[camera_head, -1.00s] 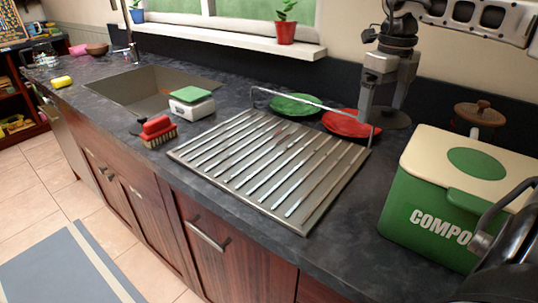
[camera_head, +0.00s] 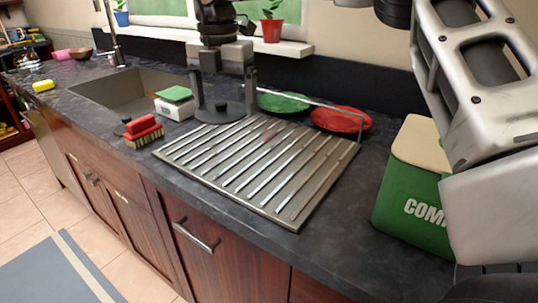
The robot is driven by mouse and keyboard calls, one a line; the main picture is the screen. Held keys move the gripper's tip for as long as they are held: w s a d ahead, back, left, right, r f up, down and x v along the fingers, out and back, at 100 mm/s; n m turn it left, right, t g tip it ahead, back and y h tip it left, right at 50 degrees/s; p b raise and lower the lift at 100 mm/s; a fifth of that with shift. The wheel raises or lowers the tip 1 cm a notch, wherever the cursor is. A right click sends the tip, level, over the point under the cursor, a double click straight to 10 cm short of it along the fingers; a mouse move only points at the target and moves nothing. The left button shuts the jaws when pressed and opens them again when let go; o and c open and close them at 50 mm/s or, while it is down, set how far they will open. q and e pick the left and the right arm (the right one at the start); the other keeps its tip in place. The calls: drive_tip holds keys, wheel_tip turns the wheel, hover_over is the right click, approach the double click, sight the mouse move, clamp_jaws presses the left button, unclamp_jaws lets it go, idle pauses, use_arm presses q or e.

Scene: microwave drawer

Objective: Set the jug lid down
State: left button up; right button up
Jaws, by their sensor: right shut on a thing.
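The dark round jug lid (camera_head: 212,115) is between the fingers of my right gripper (camera_head: 223,105), which is shut on it. The lid is level, at the back left corner of the metal drying rack (camera_head: 262,165), between the small scale and the green plate. I cannot tell whether it touches the counter or rack. My left gripper is not in view.
A green compost bin (camera_head: 405,190) is right, partly behind my arm. The rack is empty.

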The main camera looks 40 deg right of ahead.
drive_tip(key=s+d+f, duration=0.4)
drive_tip(key=s+d, duration=0.1)
drive_tip(key=s, duration=0.3)
hover_over(290, 178)
drive_tip(key=f, duration=0.5)
drive_tip(key=shift+w+a+p, duration=0.15)
drive_tip(key=shift+w+p, duration=0.2)
drive_tip(key=shift+s+f, duration=0.3)
drive_tip(key=shift+f, duration=0.05)
drive_tip(key=f, duration=0.3)
drive_tip(key=shift+d, duration=0.2)
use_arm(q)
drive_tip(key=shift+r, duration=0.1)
use_arm(e)
drive_tip(key=shift+f, duration=0.1)
